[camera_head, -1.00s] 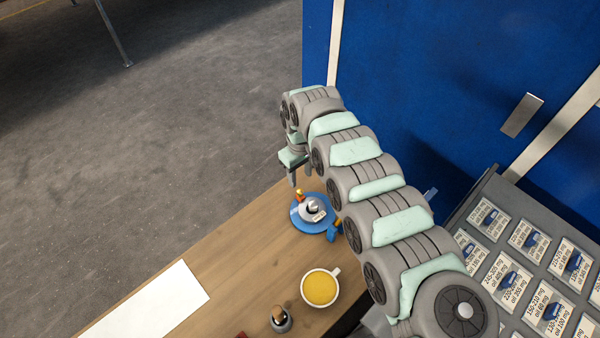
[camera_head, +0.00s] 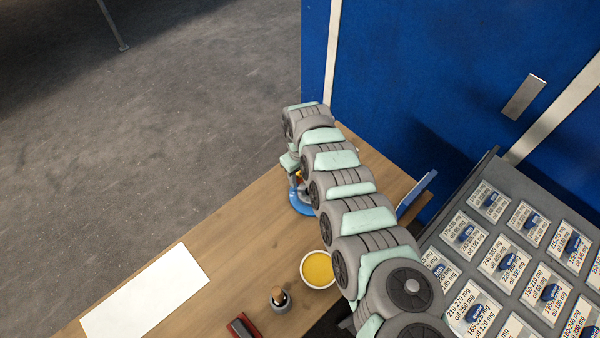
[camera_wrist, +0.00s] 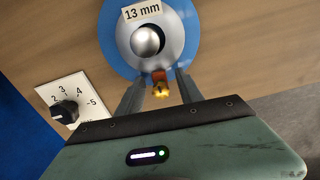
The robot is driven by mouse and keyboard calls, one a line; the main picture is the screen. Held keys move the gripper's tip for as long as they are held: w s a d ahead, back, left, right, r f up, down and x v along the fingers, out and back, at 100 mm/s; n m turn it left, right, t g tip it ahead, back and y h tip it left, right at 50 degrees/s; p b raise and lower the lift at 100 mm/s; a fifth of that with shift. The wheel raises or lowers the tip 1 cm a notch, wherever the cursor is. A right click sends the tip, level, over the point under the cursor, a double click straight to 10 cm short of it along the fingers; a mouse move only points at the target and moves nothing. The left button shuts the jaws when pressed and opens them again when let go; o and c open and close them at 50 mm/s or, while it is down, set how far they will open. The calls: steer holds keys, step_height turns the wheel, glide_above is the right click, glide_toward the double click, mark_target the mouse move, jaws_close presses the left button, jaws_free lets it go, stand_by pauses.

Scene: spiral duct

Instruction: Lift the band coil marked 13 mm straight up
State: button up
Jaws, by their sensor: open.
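The coil marked 13 mm shows in the wrist view as a silver dome (camera_wrist: 172,51) with a round knob, on a blue disc (camera_wrist: 112,42). A "13 mm" tag (camera_wrist: 142,10) is at its far side. A small orange and yellow piece (camera_wrist: 160,90) sits at its near edge. My gripper (camera_wrist: 158,80) is open, with one finger on each side of that small piece; I cannot tell whether they touch it. In the head view the blue disc (camera_head: 299,203) lies on the wooden table, mostly hidden by my arm. My fingertips are hardly visible there.
A dial plate (camera_wrist: 68,103) with a black knob is left of the disc in the wrist view. On the table are a yellow-filled cup (camera_head: 318,268), a wood-topped item (camera_head: 279,297), a dark red block (camera_head: 241,327) and a white sheet (camera_head: 145,290). A labelled rack (camera_head: 515,190) stands right.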

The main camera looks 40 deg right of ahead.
steer(key=shift+c, duration=0.4)
jaws_close()
stand_by(0.9)
steer(key=c, duration=0.5)
jaws_free()
jaws_close()
steer(key=shift+r, duration=0.1)
steer(key=shift+r+p, duration=2.95)
steer(key=shift+p, duration=0.4)
